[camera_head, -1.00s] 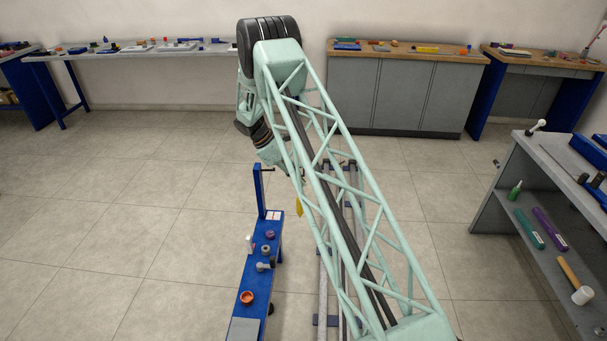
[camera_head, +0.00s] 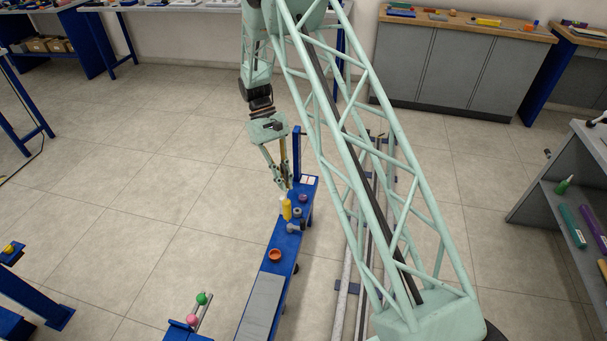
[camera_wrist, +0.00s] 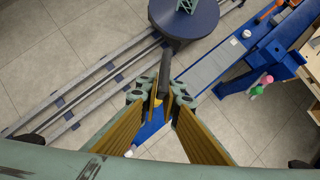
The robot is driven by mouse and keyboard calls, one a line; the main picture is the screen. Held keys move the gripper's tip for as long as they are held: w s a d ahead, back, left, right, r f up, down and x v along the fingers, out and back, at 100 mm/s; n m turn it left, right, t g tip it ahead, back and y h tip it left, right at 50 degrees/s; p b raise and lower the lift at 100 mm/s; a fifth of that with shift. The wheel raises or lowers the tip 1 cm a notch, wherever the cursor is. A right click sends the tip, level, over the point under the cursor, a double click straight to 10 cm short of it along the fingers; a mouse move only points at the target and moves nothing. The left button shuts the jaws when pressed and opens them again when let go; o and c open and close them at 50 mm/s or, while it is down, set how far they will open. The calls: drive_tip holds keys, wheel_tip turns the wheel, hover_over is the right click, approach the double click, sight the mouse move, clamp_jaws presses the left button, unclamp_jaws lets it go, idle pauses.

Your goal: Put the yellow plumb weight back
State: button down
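The yellow plumb weight (camera_head: 287,211) is below the fingertips of my gripper (camera_head: 284,187), over the far part of a narrow blue lift cart (camera_head: 282,240). My gripper points down with its fingertips drawn together, and the weight appears to hang from them. I cannot tell whether it touches the cart top. In the wrist view, the fingertips (camera_wrist: 163,95) close around a narrow dark piece, with blue cart surface below.
The cart carries a blue post (camera_head: 297,155), a purple piece (camera_head: 303,198), grey parts (camera_head: 295,227) and an orange cup (camera_head: 275,255). Rails (camera_head: 350,270) run to its right. Green (camera_head: 202,298) and pink (camera_head: 191,319) balls stand at the lower left. Open floor lies left.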

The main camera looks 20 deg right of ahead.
drive_tip(key=shift+m+y, duration=0.3)
drive_tip(key=shift+m, duration=0.3)
drive_tip(key=a, duration=0.1)
drive_tip(key=a+r, duration=0.1)
drive_tip(key=a, duration=0.1)
drive_tip(key=s+a, duration=0.1)
drive_tip(key=a, duration=0.1)
drive_tip(key=shift+s+a+r, duration=0.1)
drive_tip(key=shift+a+r, duration=0.05)
drive_tip(key=shift+r, duration=0.1)
drive_tip(key=shift+a, duration=0.15)
